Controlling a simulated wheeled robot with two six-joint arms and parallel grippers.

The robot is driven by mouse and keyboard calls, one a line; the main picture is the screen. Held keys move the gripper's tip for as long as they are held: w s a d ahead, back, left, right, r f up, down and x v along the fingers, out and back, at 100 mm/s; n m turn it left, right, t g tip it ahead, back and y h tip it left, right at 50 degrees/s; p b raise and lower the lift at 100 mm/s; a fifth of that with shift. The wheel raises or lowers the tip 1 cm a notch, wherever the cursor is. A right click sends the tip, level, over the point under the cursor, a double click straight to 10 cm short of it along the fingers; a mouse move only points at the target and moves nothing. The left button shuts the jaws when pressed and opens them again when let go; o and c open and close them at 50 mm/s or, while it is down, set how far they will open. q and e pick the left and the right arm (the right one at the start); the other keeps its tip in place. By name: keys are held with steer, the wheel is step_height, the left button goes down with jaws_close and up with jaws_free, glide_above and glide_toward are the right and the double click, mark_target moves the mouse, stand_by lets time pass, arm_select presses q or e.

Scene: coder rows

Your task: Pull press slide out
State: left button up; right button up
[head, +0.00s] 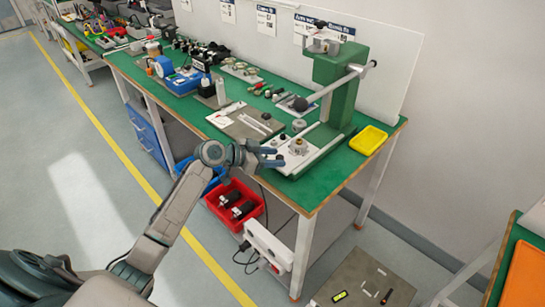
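The green press (335,85) stands at the right end of the green workbench, with a lever arm and a dark knob on its left side. Its slide, a white plate (280,168) with small metal parts on it, lies in front of the press base along a pale rail (320,149). My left gripper (276,157) is at the slide's left front edge, over the bench edge. Its two blue-grey fingers look apart, with nothing visible between them. Whether they touch the slide is too small to tell. My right gripper is not in view.
A yellow tray (368,140) sits right of the press. A grey plate (246,124) with tools lies left of the slide. The floor in front of the bench is mostly free.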

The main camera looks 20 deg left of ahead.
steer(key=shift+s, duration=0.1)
arm_select(q)
steer(key=shift+s+a, duration=0.15)
steer(key=b+v, duration=0.2)
steer(key=v, duration=0.8)
steer(key=shift+r, duration=0.15)
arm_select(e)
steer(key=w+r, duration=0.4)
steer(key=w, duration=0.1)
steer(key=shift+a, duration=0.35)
arm_select(q)
steer(key=shift+s+a, duration=0.1)
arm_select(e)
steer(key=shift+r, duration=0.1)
